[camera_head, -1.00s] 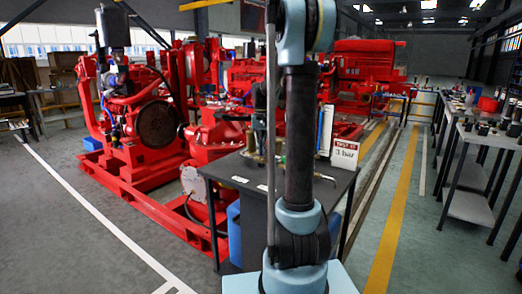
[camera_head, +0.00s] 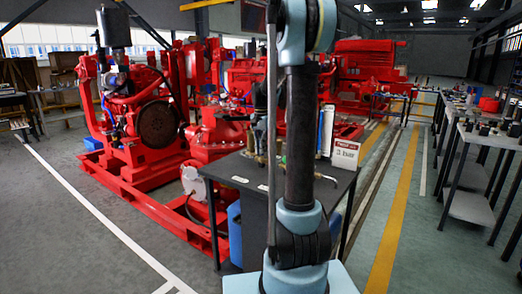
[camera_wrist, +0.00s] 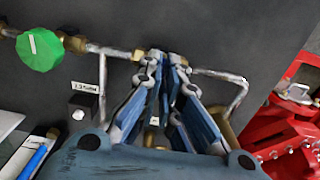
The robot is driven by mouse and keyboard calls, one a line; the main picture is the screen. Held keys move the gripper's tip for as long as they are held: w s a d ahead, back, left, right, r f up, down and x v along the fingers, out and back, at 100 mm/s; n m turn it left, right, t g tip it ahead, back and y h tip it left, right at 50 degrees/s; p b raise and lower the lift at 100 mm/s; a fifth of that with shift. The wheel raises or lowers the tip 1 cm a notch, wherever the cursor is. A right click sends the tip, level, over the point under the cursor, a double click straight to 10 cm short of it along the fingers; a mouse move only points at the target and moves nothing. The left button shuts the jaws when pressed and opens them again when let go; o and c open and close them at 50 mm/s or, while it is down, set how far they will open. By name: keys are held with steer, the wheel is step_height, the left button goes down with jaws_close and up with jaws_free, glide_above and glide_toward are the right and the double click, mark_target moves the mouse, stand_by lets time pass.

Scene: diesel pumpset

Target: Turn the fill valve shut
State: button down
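In the wrist view a green round knob (camera_wrist: 40,48) with a white line sits on a brass fitting at the upper left, clear of my gripper. My gripper (camera_wrist: 166,58) points at a pipe run (camera_wrist: 222,75) with brass fittings. Its two blue fingers converge over the middle of this run and hide what lies between their tips. A small label, too blurred to read, stands left of the fingers. Which part is the fill valve is not clear.
A "3 bar" sign (camera_head: 345,153) stands on the bench. A red pumpset (camera_head: 150,125) stands behind and left. A red flanged part (camera_wrist: 290,135) is at the wrist view's right. The aisle with the yellow line (camera_head: 392,225) is clear.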

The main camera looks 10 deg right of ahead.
steer(key=shift+w, duration=0.1)
stand_by(0.3)
steer(key=c, duration=1.8)
jaws_free()
steer(key=shift+r, duration=0.1)
step_height(320, 180, up, 12)
steer(key=s+f+n+t, duration=0.15)
steer(key=s+f, duration=0.25)
steer(key=s, duration=0.7)
steer(key=s+f+n, duration=0.3)
steer(key=s+f, duration=0.1)
steer(key=s, duration=0.7)
steer(key=s+f+n, duration=0.4)
steer(key=s+f, duration=1)
steer(key=shift+s+f+n+t, duration=0.35)
steer(key=shift+s+f, duration=0.05)
